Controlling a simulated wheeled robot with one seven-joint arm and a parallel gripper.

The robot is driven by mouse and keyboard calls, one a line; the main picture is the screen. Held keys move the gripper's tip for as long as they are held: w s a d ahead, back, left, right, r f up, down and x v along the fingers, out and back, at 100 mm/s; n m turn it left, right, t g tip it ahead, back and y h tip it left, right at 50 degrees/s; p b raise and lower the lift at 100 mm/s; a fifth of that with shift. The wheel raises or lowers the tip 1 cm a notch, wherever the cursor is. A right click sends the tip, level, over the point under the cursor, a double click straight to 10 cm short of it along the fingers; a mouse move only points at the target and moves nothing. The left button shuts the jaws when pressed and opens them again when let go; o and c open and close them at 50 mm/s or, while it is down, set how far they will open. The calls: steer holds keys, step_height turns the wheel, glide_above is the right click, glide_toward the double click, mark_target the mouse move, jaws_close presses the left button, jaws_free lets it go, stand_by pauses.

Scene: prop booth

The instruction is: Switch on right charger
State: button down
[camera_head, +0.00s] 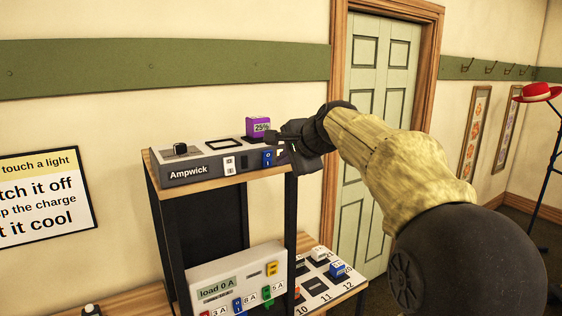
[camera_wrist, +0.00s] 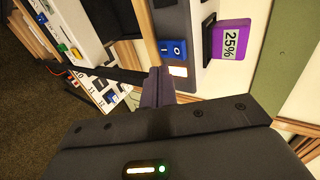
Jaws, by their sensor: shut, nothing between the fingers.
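The Ampwick charger (camera_head: 195,172) sits on top of a wooden shelf unit, with a white switch (camera_head: 229,165) left and a blue switch (camera_head: 267,159) right on its front. The blue switch also shows in the wrist view (camera_wrist: 173,49), marked I and O, with a small pale orange-edged panel (camera_wrist: 178,71) beside it. A purple block reading 25% (camera_head: 258,127) stands on the charger's right side. My gripper (camera_head: 284,145) is shut and empty at the charger's right end. In the wrist view its fingertips (camera_wrist: 159,72) are close to the blue switch; contact cannot be told.
Below is a load panel (camera_head: 215,293) with coloured switches. A lower board (camera_head: 345,288) with numbered slots and blocks is at the right. A dark post (camera_head: 291,212) supports the shelf. A green door (camera_head: 381,100) is behind my arm.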

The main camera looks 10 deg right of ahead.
steer(key=s+d+r+b, duration=0.2)
steer(key=s+r+b, duration=0.1)
steer(key=s, duration=0.7)
steer(key=shift+s+d+r, duration=0.15)
steer(key=shift+s+d, duration=0.1)
steer(key=shift+d, duration=0.1)
